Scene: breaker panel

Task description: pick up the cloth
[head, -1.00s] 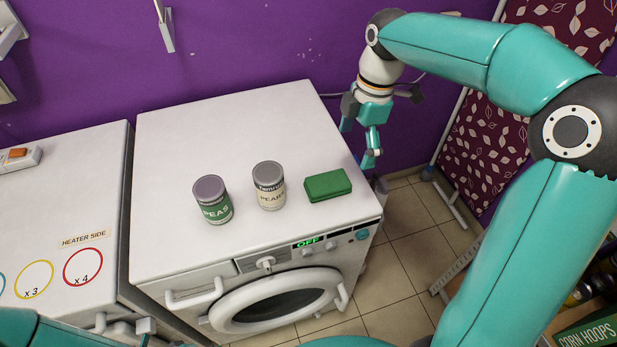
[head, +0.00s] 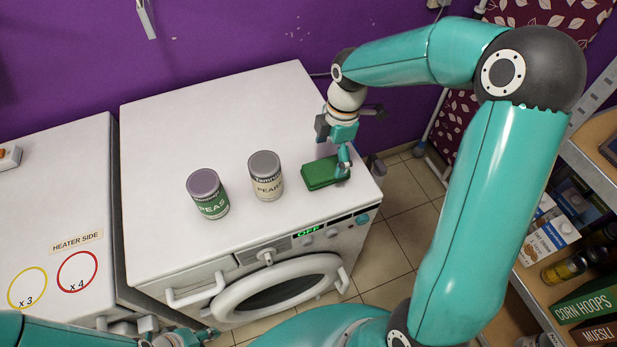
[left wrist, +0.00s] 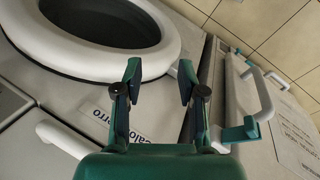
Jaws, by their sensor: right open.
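The cloth looks like a flat, folded green block (head: 320,173) lying on the white top of the washing machine (head: 225,110), near its right front corner. My right gripper (head: 343,170) is open, pointing down at the cloth's right end. One finger overlaps that end in the head view, and I cannot tell whether it touches. The far finger is partly hidden. My left gripper (left wrist: 160,82) is open and empty in the left wrist view, low in front of the machine fronts. The cloth is not in that view.
A green-labelled peas can (head: 208,194) and a pears can (head: 266,176) stand left of the cloth. The round machine door (head: 330,262) is at the front. A shelf with food packages (head: 545,240) stands at right. The machine's back left top is clear.

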